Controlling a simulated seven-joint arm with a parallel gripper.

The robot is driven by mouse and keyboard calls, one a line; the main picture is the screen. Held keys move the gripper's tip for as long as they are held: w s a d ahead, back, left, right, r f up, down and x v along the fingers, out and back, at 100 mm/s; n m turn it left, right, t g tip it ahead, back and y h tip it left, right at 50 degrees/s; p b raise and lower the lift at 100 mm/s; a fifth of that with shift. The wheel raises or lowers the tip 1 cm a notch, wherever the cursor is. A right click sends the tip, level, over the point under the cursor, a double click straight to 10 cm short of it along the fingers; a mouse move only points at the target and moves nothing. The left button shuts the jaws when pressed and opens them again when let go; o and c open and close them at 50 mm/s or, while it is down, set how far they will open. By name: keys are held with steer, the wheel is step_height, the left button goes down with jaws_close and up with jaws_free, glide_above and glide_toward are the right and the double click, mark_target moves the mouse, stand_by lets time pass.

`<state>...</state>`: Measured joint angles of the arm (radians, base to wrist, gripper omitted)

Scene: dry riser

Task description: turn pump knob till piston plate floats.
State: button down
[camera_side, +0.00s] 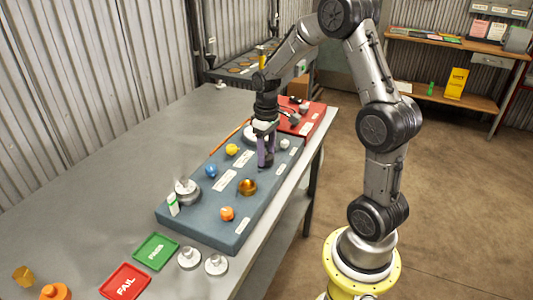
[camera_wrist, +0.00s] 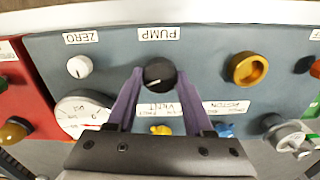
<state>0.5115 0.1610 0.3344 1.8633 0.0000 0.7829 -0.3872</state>
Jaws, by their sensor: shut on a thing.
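The black pump knob (camera_wrist: 159,73) sits under the PUMP label on the blue-grey panel (camera_side: 193,228). My gripper (camera_wrist: 159,78) is shut on it, with one purple finger on each side. In the side view my gripper (camera_side: 266,162) points down at the panel and hides most of the knob. A grey metal disc (camera_side: 187,191), likely the piston plate, stands at the panel's left end; part of it shows at the right edge of the wrist view (camera_wrist: 290,134). I cannot tell whether it floats. A dial gauge (camera_wrist: 82,117) is partly cut off by my gripper.
A white ZERO knob (camera_wrist: 79,67), a brass cup (camera_wrist: 247,69), a yellow knob (camera_side: 232,149), a blue knob (camera_side: 211,171) and an orange knob (camera_side: 227,213) stand around. A red panel (camera_side: 314,113) adjoins. Green (camera_side: 155,251) and red FAIL (camera_side: 125,282) trays and loose weights (camera_side: 216,264) lie in front.

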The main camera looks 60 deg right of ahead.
mark_target(267, 155)
steer(key=m, duration=0.6)
steer(key=shift+m, duration=0.3)
steer(key=m, duration=0.6)
steer(key=shift+r, duration=0.1)
steer(key=shift+m, duration=0.5)
steer(key=shift+c, duration=1.4)
jaws_free()
step_height(267, 155, up, 14)
